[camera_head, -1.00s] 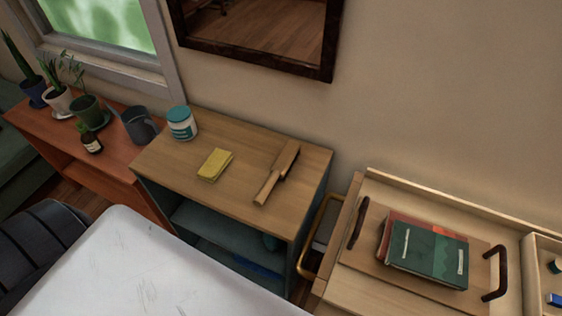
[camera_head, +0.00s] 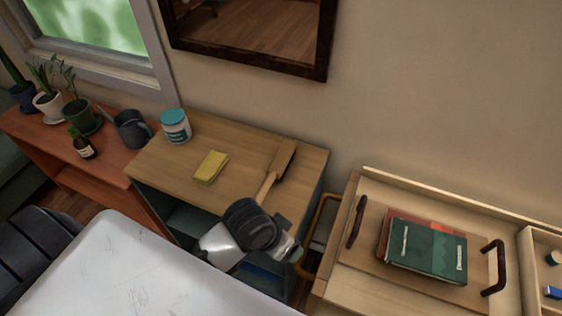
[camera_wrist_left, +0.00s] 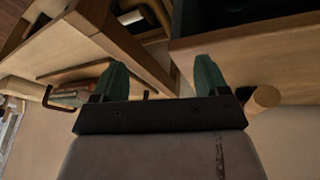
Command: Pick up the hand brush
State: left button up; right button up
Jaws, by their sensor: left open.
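The hand brush (camera_head: 281,160) lies on the wooden top of the low cabinet, with its broad head towards the wall and its handle towards the front edge. My left gripper (camera_head: 292,240) is in front of the cabinet's front right corner, apart from the brush. My wrist partly covers the handle end in the head view. In the left wrist view the left gripper (camera_wrist_left: 161,80) has its two green fingers apart with nothing between them. A round wooden end, which looks like the brush handle (camera_wrist_left: 264,97), shows just right of the fingers. My right gripper is not in view.
On the cabinet top (camera_head: 232,144) are a yellow sponge-like block (camera_head: 211,166) and a teal-lidded jar (camera_head: 175,126). A wooden cart (camera_head: 335,273) with a handled tray and books (camera_head: 428,250) stands close on the right.

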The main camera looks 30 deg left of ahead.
pick_arm(q)
jog(key=w+d+r+m, duration=0.1)
jog(key=w+d+r, duration=0.2)
jog(key=w, duration=0.1)
notch_tip(320, 180, up, 5)
jog(key=n+g+y, duration=0.3)
jog(key=n+g, duration=0.1)
jog(key=n, duration=0.1)
send_over(274, 170)
jog(key=s, duration=0.1)
jog(key=shift+d, duration=0.2)
jog(key=shift+a+f, duration=0.1)
jog(key=shift+a, duration=0.05)
notch_tip(274, 170, down, 5)
jog(key=shift+w+f, duration=0.1)
jog(key=f, duration=0.5)
jog(key=shift+w+f+p, duration=0.1)
jog(key=shift+w+p, duration=0.2)
jog(key=shift+p, duration=0.1)
jog(key=c, duration=1.2)
